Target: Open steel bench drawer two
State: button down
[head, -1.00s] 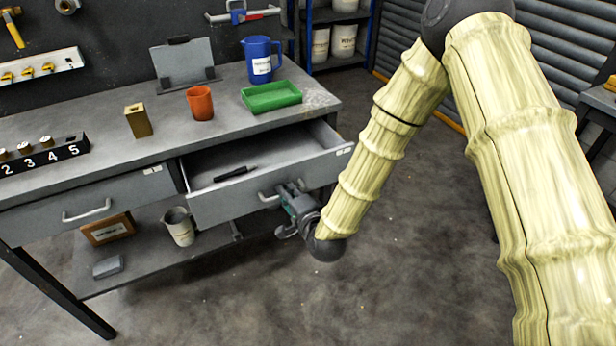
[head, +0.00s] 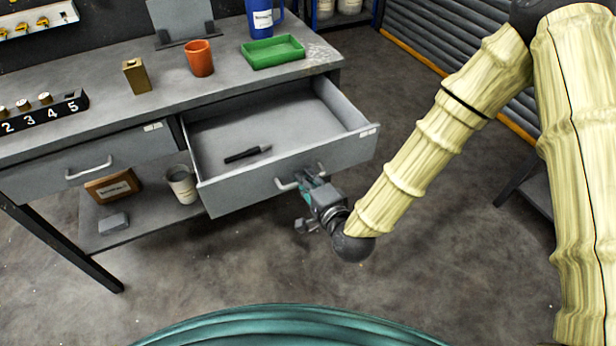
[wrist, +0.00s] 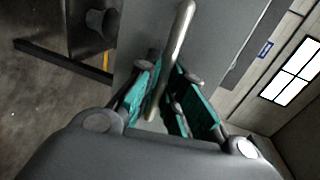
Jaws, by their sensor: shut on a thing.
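The steel bench drawer on the right (head: 245,190) is pulled well out from under the benchtop, with its inside floor in plain view. A dark marker-like object (head: 247,154) lies in it. My gripper (head: 305,182) is at the drawer's front face, shut on the bar handle (head: 286,185). In the wrist view, the handle (wrist: 178,45) runs between the teal fingers of my gripper (wrist: 168,98). Part of the handle is hidden by the fingers. The left drawer (head: 90,172) is shut, its handle free.
On the benchtop (head: 100,115) stand an orange cup (head: 199,58), a green tray (head: 272,52), a brass block (head: 136,76) and a blue jug (head: 262,18). A lower shelf holds a beaker (head: 181,185). The floor in front is open.

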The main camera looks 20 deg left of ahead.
jog(key=c, duration=1.5)
grip_release()
jog(key=shift+d, duration=0.1)
jog(key=shift+v, duration=3.75)
jog(key=shift+f, duration=0.1)
jog(key=s+d+f+n+g+h+p, duration=0.35)
jog(key=s+d+f, duration=0.35)
jog(key=d+f, duration=0.3)
jog(key=s+d+f+n+g+h+p, duration=0.35)
jog(key=s+d+f+g, duration=0.2)
jog(key=d+f, duration=0.4)
jog(key=s+d+g+h, duration=0.1)
jog(key=s+d, duration=0.2)
jog(key=d, duration=0.1)
jog(key=s+d+n+g+h, duration=0.1)
jog(key=s+d, duration=0.2)
jog(key=d, duration=0.1)
jog(key=s+d+n+h+p, duration=0.1)
jog(key=s+d, duration=0.3)
jog(key=d, duration=0.1)
jog(key=shift+s+d+g, duration=0.1)
jog(key=shift+s+g, duration=0.05)
jog(key=shift+g, duration=0.25)
